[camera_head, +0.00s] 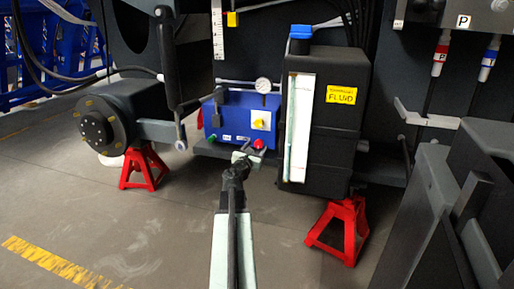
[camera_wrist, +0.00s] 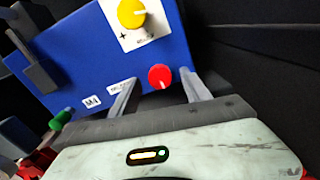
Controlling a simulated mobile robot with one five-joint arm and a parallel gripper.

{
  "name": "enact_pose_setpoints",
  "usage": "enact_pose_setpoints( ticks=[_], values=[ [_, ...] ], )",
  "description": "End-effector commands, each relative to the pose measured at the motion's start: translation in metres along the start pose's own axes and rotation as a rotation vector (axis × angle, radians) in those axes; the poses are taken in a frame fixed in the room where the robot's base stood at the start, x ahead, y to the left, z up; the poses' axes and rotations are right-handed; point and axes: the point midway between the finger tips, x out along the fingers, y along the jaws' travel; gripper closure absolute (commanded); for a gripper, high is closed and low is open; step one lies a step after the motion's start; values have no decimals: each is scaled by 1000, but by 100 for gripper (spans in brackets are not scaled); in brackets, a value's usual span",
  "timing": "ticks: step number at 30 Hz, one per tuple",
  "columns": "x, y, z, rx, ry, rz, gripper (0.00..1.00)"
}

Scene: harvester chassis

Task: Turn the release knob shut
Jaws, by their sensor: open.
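The release knob is a red round knob (camera_wrist: 160,77) on the lower front of the blue box (camera_wrist: 75,55), beside a small label that seems to read "RELEASE". It also shows in the head view as a small red knob (camera_head: 258,144) low on the blue box (camera_head: 232,112). My gripper (camera_wrist: 159,80) is open, with one finger on each side of the red knob in the wrist view. Both fingers appear apart from the knob; how deep they reach is hard to tell. In the head view my gripper (camera_head: 244,158) is just below and left of the knob.
A yellow knob (camera_wrist: 132,13) on a white plate sits above the red knob, and a green knob (camera_wrist: 61,118) sits at the box's lower left. A gauge (camera_head: 263,85) tops the box. The black fluid tank (camera_head: 335,150) stands close at the right.

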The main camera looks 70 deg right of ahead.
Motion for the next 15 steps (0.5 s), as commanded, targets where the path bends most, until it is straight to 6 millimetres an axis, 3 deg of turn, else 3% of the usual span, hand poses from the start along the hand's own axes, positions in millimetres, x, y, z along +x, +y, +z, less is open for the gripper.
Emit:
enact_pose_setpoints(
  ticks=[3,11,15],
  values=[
    [20,1,0,1,0,1,44],
    [22,1,0,1,0,2,44],
    [22,1,0,1,0,2,80]
  ],
)
